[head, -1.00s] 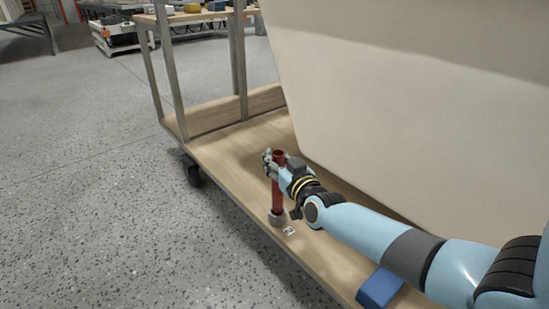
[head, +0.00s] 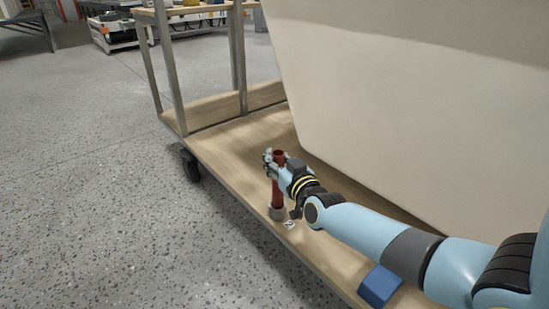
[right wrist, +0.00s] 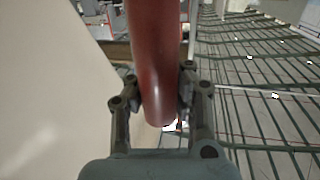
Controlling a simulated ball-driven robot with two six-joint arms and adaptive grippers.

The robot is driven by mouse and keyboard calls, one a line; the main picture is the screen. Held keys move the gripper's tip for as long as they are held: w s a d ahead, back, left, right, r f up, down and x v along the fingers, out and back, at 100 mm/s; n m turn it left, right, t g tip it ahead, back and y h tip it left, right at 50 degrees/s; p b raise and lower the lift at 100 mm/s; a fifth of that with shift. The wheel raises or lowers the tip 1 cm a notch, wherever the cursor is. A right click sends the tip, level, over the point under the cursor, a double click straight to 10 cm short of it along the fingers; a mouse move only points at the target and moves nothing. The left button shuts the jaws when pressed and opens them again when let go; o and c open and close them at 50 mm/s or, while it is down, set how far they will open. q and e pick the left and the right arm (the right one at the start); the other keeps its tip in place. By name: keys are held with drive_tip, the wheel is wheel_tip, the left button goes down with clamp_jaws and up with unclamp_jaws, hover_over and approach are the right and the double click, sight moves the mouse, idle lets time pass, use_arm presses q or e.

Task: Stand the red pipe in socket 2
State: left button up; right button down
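The red pipe (head: 277,192) stands upright near the front edge of the wooden cart deck. Its lower end is at a grey round socket (head: 277,213), beside a small white label marked 2 in the earlier view and partly hidden now. I cannot tell how deep the pipe sits. My right gripper (head: 272,165) is closed around the upper part of the pipe. In the right wrist view the red pipe (right wrist: 155,60) runs between the two fingers of the gripper (right wrist: 158,95), which touch its sides. My left gripper is not in view.
A large cream bathtub shell (head: 400,110) stands on the cart deck (head: 225,155) close behind my right arm. A blue block (head: 380,286) lies on the deck under the arm. Metal posts (head: 168,65) rise at the cart's far end. Open floor lies to the left.

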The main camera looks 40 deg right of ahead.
drive_tip(key=shift+f, duration=0.35)
drive_tip(key=c, duration=1.2)
unclamp_jaws()
drive_tip(key=s, duration=0.4)
drive_tip(key=s+a, duration=0.1)
drive_tip(key=s, duration=0.7)
drive_tip(key=shift+a+r, duration=0.35)
drive_tip(key=shift+r, duration=0.05)
